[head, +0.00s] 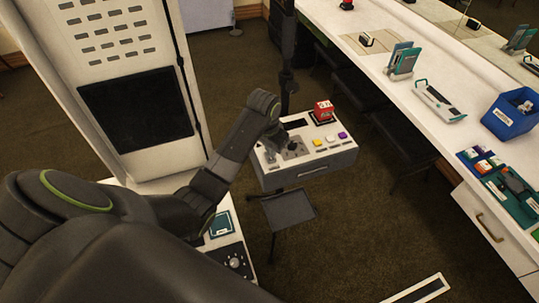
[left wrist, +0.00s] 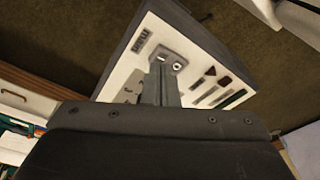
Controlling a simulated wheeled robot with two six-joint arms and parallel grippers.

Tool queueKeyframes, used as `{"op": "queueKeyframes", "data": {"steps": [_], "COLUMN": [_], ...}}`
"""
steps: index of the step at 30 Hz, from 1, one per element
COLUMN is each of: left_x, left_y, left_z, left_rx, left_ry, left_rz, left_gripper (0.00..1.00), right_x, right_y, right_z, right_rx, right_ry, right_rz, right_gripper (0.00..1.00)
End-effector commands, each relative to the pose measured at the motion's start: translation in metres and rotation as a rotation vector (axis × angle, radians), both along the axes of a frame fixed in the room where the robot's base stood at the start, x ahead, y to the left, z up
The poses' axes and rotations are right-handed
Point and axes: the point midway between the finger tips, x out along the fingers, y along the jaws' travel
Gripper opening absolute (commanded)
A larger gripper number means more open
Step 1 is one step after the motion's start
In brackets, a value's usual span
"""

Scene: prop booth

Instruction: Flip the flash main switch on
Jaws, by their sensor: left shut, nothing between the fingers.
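A white control box (head: 322,153) with a grey front stands at the middle of the head view. Its top bears a dark display, yellow, white and purple buttons, a red block-like part (head: 323,111) and grey plates with small controls. My left gripper (head: 284,146) is shut and empty, pointing down at the left part of this top. In the left wrist view the shut fingers (left wrist: 160,82) reach a grey switch plate (left wrist: 177,61) with a round metal part beside the fingertips. I cannot tell whether they touch, or which way the switch is set. My right gripper is out of view.
A long white counter (head: 436,68) runs along the right, holding a blue bin (head: 510,117) and small props. A white panelled cabinet (head: 125,45) stands at the left. A small dark seat or shelf (head: 288,209) is below the box. Carpet at lower right is mostly clear.

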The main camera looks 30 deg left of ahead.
Motion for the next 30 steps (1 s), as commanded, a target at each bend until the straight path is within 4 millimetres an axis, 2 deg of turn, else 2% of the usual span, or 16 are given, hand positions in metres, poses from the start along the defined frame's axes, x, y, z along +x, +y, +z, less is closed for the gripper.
{"op": "queueKeyframes", "data": {"steps": [30], "left_x": [0.0], "left_y": [0.0], "left_z": [-0.011], "left_rx": [-0.001], "left_ry": [0.001], "left_rz": [0.0], "left_gripper": [0.0], "right_x": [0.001], "right_y": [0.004], "right_z": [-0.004], "right_rx": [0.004], "right_ry": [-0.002], "right_rz": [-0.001], "right_gripper": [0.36]}}
